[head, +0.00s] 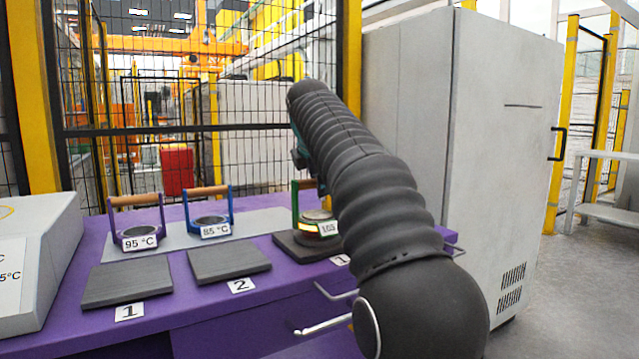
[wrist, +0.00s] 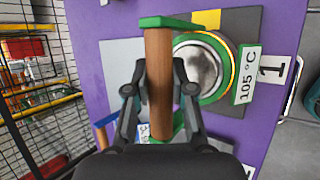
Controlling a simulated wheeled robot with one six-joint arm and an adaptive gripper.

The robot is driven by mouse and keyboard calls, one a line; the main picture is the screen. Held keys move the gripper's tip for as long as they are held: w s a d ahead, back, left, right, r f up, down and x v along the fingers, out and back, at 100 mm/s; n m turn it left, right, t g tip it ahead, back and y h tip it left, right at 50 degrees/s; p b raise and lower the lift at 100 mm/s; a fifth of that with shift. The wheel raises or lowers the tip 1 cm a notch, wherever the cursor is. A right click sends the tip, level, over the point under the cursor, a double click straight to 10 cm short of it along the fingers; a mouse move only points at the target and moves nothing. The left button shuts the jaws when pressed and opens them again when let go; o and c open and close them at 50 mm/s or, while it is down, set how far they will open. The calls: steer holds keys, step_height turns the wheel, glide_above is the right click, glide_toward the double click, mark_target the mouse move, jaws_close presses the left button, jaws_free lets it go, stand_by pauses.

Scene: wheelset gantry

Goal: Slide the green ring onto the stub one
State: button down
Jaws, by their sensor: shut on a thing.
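The green ring (wrist: 224,46) has a wooden handle (wrist: 159,85) and a 105 °C tag. My gripper (wrist: 159,92) is shut on this handle, one finger on each side. In the wrist view the ring surrounds a round silver stub (wrist: 196,70) on a dark plate with a yellow stripe; a "1" label lies beside the plate. In the head view the green ring's frame (head: 296,201) is at the dark plate on the right, partly hidden by my arm. The stub top shows inside the ring. I cannot tell how far down the ring sits. My gripper is hidden there.
A purple ring (head: 118,222) tagged 95 °C and a blue ring (head: 188,210) tagged 85 °C stand on a grey mat. Bare dark plates 1 (head: 128,283) and 2 (head: 229,262) lie in front. A grey cabinet (head: 405,110) stands behind my arm; wire fencing is behind the purple table.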

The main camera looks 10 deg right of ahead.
steer(key=shift+f+b, duration=0.45)
steer(key=shift+f, duration=0.2)
steer(key=c, duration=0.9)
jaws_free()
steer(key=shift+f, duration=0.1)
steer(key=v, duration=1.2)
